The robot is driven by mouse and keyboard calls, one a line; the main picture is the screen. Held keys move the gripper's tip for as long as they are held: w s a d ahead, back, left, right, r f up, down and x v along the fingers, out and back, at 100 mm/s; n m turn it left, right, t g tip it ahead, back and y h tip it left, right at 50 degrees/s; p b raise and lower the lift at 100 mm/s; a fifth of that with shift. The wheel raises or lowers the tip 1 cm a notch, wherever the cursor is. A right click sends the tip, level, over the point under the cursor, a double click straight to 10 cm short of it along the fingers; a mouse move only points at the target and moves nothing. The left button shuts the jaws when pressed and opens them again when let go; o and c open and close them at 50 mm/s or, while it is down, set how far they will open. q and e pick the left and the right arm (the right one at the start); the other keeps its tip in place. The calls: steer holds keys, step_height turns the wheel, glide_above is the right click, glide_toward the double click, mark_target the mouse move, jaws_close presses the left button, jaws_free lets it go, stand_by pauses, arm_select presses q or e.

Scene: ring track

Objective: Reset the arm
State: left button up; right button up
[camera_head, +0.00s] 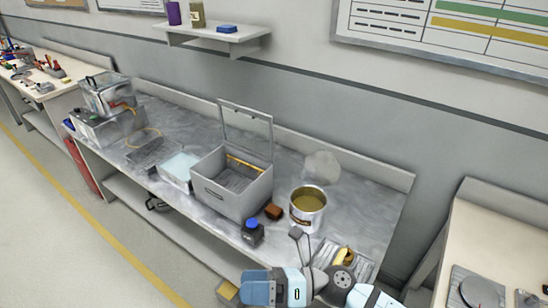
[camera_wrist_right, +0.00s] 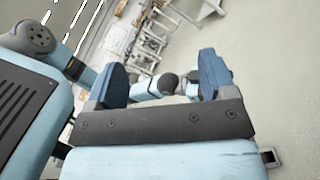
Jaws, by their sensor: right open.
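My right arm, light blue and grey, comes in at the bottom of the head view, in front of the workbench's near edge. My right gripper (camera_head: 256,288) is at its left end, low in the picture and apart from the bench items. In the right wrist view the right gripper (camera_wrist_right: 163,78) shows two dark blue fingers spread wide, with nothing held. A light blue arm part of mine shows behind the gap between them. My left gripper is not in view.
The workbench (camera_head: 350,190) carries an open grey box (camera_head: 228,195), a tin can (camera_head: 307,212), a blue-capped bottle (camera_head: 252,233), a brown block (camera_head: 273,211) and clear bins (camera_head: 104,100). Another table (camera_head: 500,240) stands right. A wall shelf (camera_head: 215,38) hangs above. Floor at left is clear.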

steer(key=w+d+f+m+t+h+p, duration=0.15)
steer(key=d+m+t+h, duration=0.4)
steer(key=m, duration=0.85)
steer(key=w+d+f+m+t+h+p, duration=0.1)
steer(key=w+d+f+m+t+h, duration=0.15)
steer(key=d+m+t, duration=0.65)
steer(key=s+d+f+m+g+h+p, duration=0.1)
steer(key=s+d+f+m+h, duration=0.3)
steer(key=m, duration=0.5)
steer(key=s+d+f+m+g+h+p, duration=0.1)
steer(key=s+d+f+m+h, duration=0.3)
steer(key=f+m, duration=0.5)
steer(key=s+d+g, duration=0.1)
steer(key=s, duration=0.1)
steer(key=shift+s+d+f+m, duration=0.15)
steer(key=shift+s+m, duration=0.15)
steer(key=shift+m, duration=0.1)
